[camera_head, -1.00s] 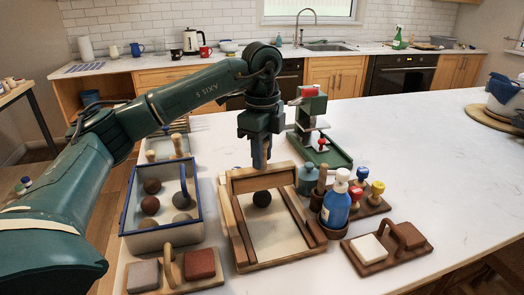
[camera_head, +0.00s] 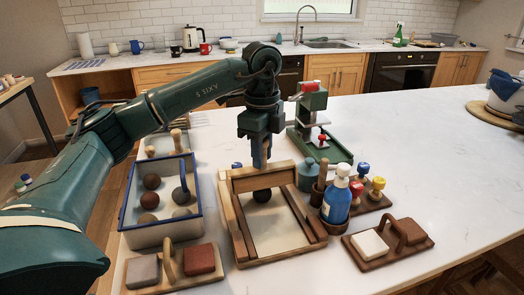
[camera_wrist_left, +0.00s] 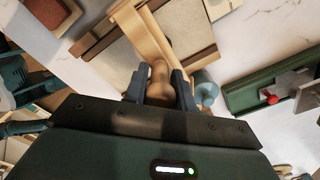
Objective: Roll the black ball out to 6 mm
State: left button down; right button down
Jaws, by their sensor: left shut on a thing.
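The black ball (camera_head: 262,196) lies on the pale bed of a wooden rolling frame (camera_head: 242,246), near its far end. A wooden crossbar (camera_head: 283,182) spans the frame just behind the ball and hides its upper edge; I cannot tell if they touch. My left gripper (camera_head: 260,163) is above the bar, pointing down. In the left wrist view its fingers (camera_wrist_left: 160,87) close around a rounded wooden handle (camera_wrist_left: 160,72). My right gripper is not in view.
A blue-rimmed tray (camera_head: 125,215) with several balls stands left of the frame. A blue bottle (camera_head: 336,205), stamps (camera_head: 377,188) and a green press (camera_head: 310,115) stand close on the right and behind. Sponge holders (camera_head: 172,268) (camera_head: 388,241) lie in front.

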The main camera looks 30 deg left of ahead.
pick_arm(q)
jog(key=shift+f, duration=0.25)
jog(key=shift+w+a+f, duration=0.1)
jog(key=shift+w+a, duration=0.05)
jog(key=shift+a, duration=0.05)
jog(key=shift+s+d+f, duration=0.2)
jog(key=shift+d, duration=0.05)
dwell(0.3)
jog(key=shift+s, duration=0.1)
